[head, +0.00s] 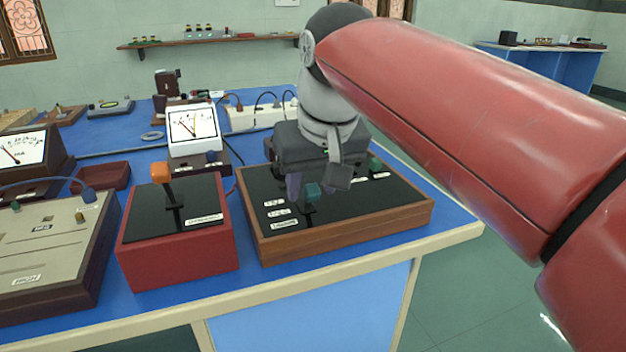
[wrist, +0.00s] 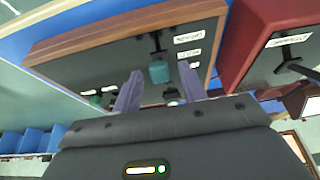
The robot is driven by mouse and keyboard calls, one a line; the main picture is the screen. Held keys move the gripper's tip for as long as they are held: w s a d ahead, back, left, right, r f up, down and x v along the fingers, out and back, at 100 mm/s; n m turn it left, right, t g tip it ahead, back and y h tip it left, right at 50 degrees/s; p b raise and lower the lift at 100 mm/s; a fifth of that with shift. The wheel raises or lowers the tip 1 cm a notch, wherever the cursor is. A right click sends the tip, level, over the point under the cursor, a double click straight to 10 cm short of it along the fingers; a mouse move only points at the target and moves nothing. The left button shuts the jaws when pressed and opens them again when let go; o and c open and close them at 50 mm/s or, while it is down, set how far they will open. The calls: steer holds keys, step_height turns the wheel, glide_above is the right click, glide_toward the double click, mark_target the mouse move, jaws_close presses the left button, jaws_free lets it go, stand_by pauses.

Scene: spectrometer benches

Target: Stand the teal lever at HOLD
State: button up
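The teal lever (head: 312,191) stands on the black top of a wood-framed box (head: 345,236). Its squarish teal knob also shows in the wrist view (wrist: 159,71), with its dark stem beyond it. Small white labels lie beside the lever (head: 283,225); their words are too small to read surely, so I cannot tell which mark it stands at. My gripper (wrist: 160,76) is open, with one purple finger on each side of the knob in the wrist view. I see no contact. In the head view my gripper hangs just above and behind the lever.
A dark green knob (head: 375,164) stands on the same box at the back right. A red box with an orange lever (head: 160,172) stands close on the left. A white meter (head: 193,124) is behind it. The table's front edge (head: 330,271) is near.

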mark_target(305, 206)
jaws_close()
steer(key=shift+w+a+r+g+h, duration=0.15)
steer(key=shift+w+g+h, duration=0.05)
steer(key=shift+w+g, duration=0.35)
steer(key=shift+w+a+r+g+h, duration=0.2)
steer(key=shift+w+g, duration=0.2)
steer(key=shift+g, duration=0.25)
steer(key=shift+w+a+g+h, duration=0.15)
steer(key=shift+w+g, duration=0.25)
steer(key=shift+g, duration=0.3)
steer(key=shift+w+g+h, duration=0.15)
steer(key=shift+w+g, duration=0.25)
steer(key=shift+g, duration=0.3)
jaws_free()
steer(key=shift+s, duration=0.1)
